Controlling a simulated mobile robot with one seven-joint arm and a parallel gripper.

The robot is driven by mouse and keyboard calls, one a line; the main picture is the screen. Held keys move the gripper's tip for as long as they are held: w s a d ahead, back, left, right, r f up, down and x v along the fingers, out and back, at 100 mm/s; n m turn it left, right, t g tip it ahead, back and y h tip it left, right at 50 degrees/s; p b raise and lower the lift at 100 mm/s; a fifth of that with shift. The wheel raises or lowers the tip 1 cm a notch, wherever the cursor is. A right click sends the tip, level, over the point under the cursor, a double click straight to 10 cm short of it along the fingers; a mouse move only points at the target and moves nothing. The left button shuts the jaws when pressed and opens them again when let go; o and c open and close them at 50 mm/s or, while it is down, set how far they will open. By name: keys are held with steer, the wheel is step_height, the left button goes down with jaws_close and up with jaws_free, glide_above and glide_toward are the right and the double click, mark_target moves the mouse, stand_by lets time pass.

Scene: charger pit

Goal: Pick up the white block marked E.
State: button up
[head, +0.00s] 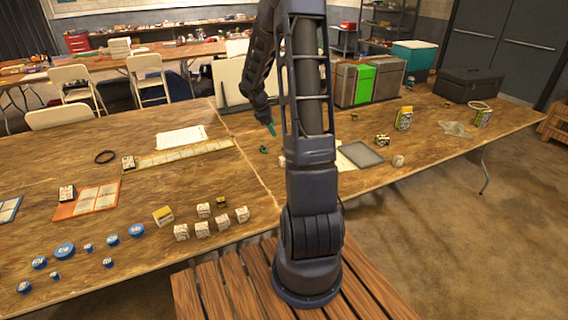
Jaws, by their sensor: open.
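Several small white blocks (202,228) stand in a loose cluster near the front edge of the wooden table, left of my arm's base. They carry dark markings, but the letters are too small to read, so I cannot tell which one is marked E. My gripper (271,128) hangs over the table's middle, farther back and to the right of this cluster. Its green tip points down, and it is open with nothing visible in it. My arm hides part of the table behind it.
A yellow-topped block (163,215) and a small dark block (221,202) sit by the cluster. Blue round pieces (65,251) lie to the left. An orange board (88,202) lies farther back. A grey tray (360,154) and bins (383,78) are right of my arm.

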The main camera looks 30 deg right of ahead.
steer(key=w+d+f+n, duration=0.1)
steer(key=d+f, duration=0.1)
steer(key=f, duration=0.4)
steer(key=w+d+f+n, duration=0.1)
steer(key=w+d+f, duration=0.1)
steer(key=f, duration=0.5)
steer(key=w+d+f+n, duration=0.2)
steer(key=f, duration=0.4)
steer(key=shift+w+d+f+g, duration=0.15)
steer(key=shift+w+g, duration=0.1)
steer(key=shift+g, duration=0.15)
steer(key=shift+w+x, duration=0.15)
steer(key=shift+x, duration=1.15)
steer(key=shift+w+x, duration=0.15)
steer(key=shift+x, duration=1.15)
steer(key=shift+d, duration=0.1)
steer(key=c, duration=1.1)
steer(key=shift+o, duration=0.2)
